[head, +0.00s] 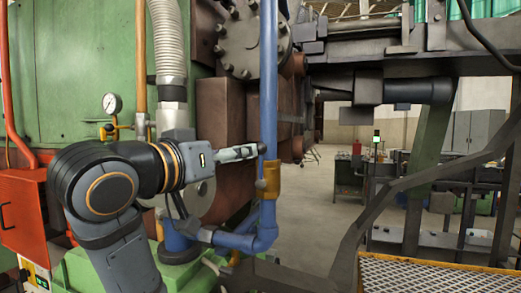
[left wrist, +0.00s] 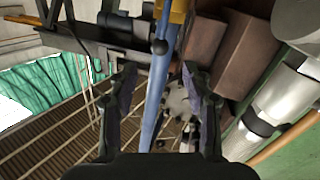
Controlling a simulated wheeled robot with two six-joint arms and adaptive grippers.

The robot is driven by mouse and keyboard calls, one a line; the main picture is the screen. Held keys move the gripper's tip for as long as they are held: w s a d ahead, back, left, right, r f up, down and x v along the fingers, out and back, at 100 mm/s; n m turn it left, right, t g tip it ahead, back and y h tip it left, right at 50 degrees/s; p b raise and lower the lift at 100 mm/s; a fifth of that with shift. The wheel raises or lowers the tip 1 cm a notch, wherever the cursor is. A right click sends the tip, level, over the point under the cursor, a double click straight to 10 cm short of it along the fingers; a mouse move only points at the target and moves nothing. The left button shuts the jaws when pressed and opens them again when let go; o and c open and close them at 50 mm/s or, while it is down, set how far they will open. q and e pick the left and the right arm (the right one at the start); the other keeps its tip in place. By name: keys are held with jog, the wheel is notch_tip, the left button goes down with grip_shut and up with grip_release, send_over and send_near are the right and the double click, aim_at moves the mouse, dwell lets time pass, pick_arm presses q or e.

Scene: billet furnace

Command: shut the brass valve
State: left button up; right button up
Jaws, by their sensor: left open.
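The brass valve (head: 272,180) sits on a vertical blue pipe (head: 269,80), a little below my left gripper. A dark round knob (head: 261,184) shows beside the brass body; its lever is hard to make out. My left gripper (head: 250,152) points right at the pipe, above the valve. In the left wrist view the left gripper (left wrist: 159,76) is open, with the blue pipe passing between its fingers in the picture. Contact cannot be told. My right gripper is out of view.
A green furnace body (head: 75,75) with a pressure gauge (head: 112,104) and a red box (head: 22,208) stands at the left. Dark steel framing (head: 425,180) and a yellow-edged grating (head: 430,275) are at the right. Open floor (head: 305,215) lies beyond the pipe.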

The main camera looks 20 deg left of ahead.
aim_at(258, 149)
pick_arm(q)
jog(key=p+x, duration=0.2)
jog(key=x, duration=0.7)
jog(key=shift+w+d+p, duration=0.2)
jog(key=shift+p, duration=0.1)
jog(key=shift+w+f, duration=0.1)
jog(key=shift+w, duration=0.3)
jog(key=shift+c, duration=0.5)
grip_shut()
